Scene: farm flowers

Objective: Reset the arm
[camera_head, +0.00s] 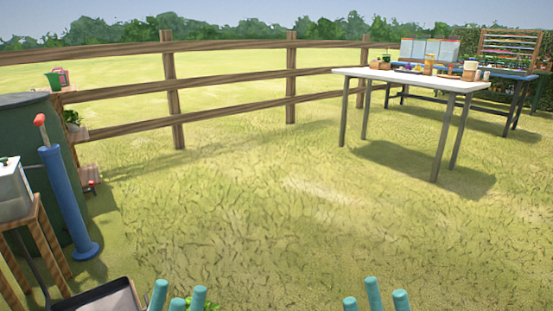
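My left gripper (179,294) shows at the bottom edge, left of centre, as teal fingers pointing up. Its fingers stand apart, with nothing seen between the tips. My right gripper (376,298) shows at the bottom edge, right of centre, also with teal fingers spread apart and nothing seen between the tips. Both arms and the lower parts of both grippers are out of the picture.
A dark tray (105,298) and a bit of green plant (212,307) lie near my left gripper. A blue upright tube (65,200) stands at left by a dark green barrel (25,125). A white table (410,79) stands far right. Open grass lies ahead, before a wooden fence.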

